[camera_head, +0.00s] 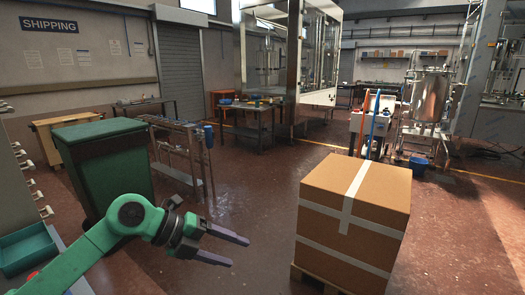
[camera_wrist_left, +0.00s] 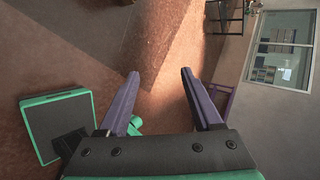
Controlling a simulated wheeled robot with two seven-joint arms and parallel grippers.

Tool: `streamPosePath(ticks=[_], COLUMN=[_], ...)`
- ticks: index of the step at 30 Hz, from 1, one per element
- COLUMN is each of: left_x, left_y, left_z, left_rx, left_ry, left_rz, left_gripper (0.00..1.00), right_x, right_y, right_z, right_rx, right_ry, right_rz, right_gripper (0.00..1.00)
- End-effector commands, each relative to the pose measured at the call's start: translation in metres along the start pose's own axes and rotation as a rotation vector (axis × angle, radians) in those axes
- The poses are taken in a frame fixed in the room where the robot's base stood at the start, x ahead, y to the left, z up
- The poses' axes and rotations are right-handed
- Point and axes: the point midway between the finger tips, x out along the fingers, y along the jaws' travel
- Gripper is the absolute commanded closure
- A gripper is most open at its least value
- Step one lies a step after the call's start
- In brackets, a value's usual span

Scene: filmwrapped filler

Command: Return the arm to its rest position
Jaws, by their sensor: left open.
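My left arm, green with dark joints, reaches in from the lower left in the head view. Its left gripper (camera_head: 222,247) has two purple-grey fingers spread apart, with nothing between them. The fingers point right, toward the cardboard box but apart from it. In the left wrist view the left gripper (camera_wrist_left: 155,95) is also open and empty, above reddish floor. My right gripper is in neither view.
A taped cardboard box (camera_head: 385,209) stands on a wooden pallet (camera_head: 318,281) at the right. A green bin (camera_head: 105,165) stands behind my left arm. A metal conveyor frame (camera_head: 187,153) is beyond it. Floor between the bin and box is clear.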

Motion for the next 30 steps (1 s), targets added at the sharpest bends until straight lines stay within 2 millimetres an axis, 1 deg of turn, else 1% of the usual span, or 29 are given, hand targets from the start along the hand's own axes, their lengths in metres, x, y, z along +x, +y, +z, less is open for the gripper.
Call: streamPosePath(ticks=[1, 2, 3, 4, 5, 6, 7, 8, 9, 10, 11, 12, 13, 14, 15, 17, 18, 20, 21, 23, 24, 26, 27, 29, 30], left_x=[0.018, 0.021, 0.018, 0.011, 0.001, -0.015, -0.028, -0.039, -0.052, -0.059, -0.064, -0.065, -0.065, -0.062, -0.058, -0.049, -0.044, -0.036, -0.032, -0.026, -0.023, -0.019, -0.017, -0.015, -0.013], left_y=[-0.033, -0.057, -0.086, -0.103, -0.116, -0.123, -0.121, -0.112, -0.09, -0.067, -0.04, -0.002, 0.027, 0.056, 0.093, 0.142, 0.169, 0.203, 0.222, 0.246, 0.259, 0.276, 0.286, 0.299, 0.306], left_z=[-0.018, -0.025, -0.029, -0.027, -0.021, -0.009, 0.004, 0.018, 0.038, 0.052, 0.062, 0.071, 0.074, 0.073, 0.067, 0.052, 0.039, 0.017, 0.002, -0.021, -0.036, -0.059, -0.074, -0.096, -0.111], left_rx=[-0.005, -0.025, -0.074, -0.13, -0.201, -0.317, -0.418, -0.53, -0.695, -0.827, -0.958, -1.119, -1.232, -1.341, -1.477, -1.656, -1.755, -1.88, -1.952, -2.043, -2.097, -2.169, -2.212, -2.271, -2.306], left_ry=[0.023, 0.019, -0.003, -0.033, -0.072, -0.137, -0.197, -0.264, -0.364, -0.444, -0.523, -0.619, -0.684, -0.745, -0.818, -0.907, -0.952, -1.004, -1.03, -1.06, -1.074, -1.091, -1.097, -1.103, -1.104], left_rz=[-0.189, -0.328, -0.512, -0.642, -0.762, -0.905, -0.995, -1.071, -1.144, -1.177, -1.191, -1.182, -1.16, -1.127, -1.069, -0.964, -0.89, -0.779, -0.706, -0.6, -0.531, -0.43, -0.364, -0.266, -0.2], left_gripper=[0.33, 0.33, 0.33, 0.33, 0.33, 0.33, 0.33, 0.33, 0.33, 0.33, 0.33, 0.33, 0.33, 0.33, 0.33, 0.33, 0.33, 0.33, 0.33, 0.33, 0.33, 0.33, 0.33, 0.33, 0.33], right_x=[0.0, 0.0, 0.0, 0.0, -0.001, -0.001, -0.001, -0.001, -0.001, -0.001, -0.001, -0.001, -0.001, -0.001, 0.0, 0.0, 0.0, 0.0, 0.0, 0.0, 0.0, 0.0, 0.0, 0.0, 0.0], right_y=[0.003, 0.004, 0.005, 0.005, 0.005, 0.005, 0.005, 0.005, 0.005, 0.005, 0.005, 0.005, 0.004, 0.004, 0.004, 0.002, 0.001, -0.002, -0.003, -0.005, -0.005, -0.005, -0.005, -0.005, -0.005], right_z=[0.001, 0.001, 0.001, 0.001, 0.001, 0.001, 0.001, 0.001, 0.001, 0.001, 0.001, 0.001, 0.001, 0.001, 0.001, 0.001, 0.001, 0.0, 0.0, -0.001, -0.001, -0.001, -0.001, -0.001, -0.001], right_rx=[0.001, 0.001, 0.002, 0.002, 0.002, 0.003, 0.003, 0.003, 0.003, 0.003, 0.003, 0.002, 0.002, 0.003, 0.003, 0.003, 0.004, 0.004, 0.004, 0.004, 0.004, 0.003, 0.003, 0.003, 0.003], right_ry=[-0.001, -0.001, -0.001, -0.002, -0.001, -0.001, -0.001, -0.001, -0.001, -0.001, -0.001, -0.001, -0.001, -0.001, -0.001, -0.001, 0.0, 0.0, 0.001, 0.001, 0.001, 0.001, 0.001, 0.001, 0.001], right_rz=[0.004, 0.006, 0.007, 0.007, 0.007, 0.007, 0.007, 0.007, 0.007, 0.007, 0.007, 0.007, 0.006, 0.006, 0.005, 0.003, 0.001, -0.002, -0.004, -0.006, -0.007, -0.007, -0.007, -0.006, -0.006], right_gripper=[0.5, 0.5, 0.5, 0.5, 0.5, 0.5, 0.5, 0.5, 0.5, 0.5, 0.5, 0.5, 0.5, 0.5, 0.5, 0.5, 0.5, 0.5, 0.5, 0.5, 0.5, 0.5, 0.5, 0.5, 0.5])
